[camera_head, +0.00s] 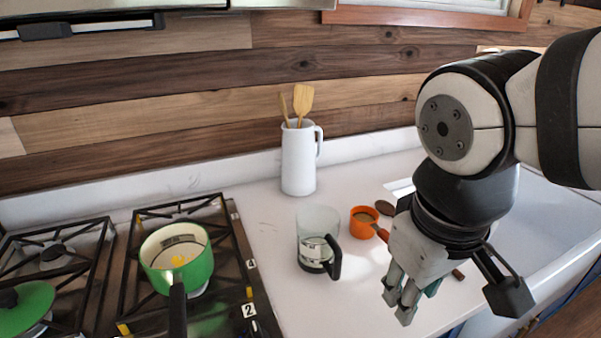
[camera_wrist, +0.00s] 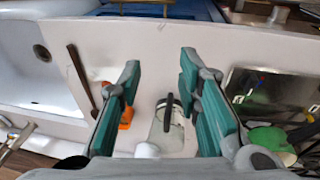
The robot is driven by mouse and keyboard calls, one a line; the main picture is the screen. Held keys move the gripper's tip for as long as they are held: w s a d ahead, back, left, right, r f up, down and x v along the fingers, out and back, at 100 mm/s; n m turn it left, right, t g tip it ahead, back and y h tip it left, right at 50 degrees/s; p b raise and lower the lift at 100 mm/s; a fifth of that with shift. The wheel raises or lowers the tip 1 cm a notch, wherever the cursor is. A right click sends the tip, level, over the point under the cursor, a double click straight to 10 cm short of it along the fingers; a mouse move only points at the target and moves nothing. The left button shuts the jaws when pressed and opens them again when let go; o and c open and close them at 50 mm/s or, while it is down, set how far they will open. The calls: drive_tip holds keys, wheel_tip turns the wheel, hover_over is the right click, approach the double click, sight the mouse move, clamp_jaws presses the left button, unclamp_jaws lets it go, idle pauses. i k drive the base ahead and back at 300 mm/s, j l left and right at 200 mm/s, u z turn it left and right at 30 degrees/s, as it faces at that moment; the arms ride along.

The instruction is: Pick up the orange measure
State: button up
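The orange measure (camera_head: 364,221) stands on the white counter, right of a clear glass jug. Its cup opens upward, and its handle points right toward my gripper, which hides part of that area. In the wrist view the measure (camera_wrist: 127,118) shows only partly, behind the left finger. My gripper (camera_head: 403,301) is above the counter, to the right of the measure and nearer the front in the head view. In the wrist view my gripper (camera_wrist: 160,72) has its fingers spread wide, with nothing held between them.
The glass jug (camera_head: 317,240) with a black handle stands close left of the measure. A wooden spoon (camera_wrist: 80,72) lies beside it. A white pitcher (camera_head: 298,165) holds utensils at the back. A green pot (camera_head: 190,272) sits on the stove; a sink (camera_head: 545,215) is at right.

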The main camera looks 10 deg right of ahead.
sight(363, 219)
drive_tip(key=l+u, duration=0.45)
drive_tip(key=l, duration=0.15)
drive_tip(key=l+u, duration=0.45)
drive_tip(key=l, duration=0.2)
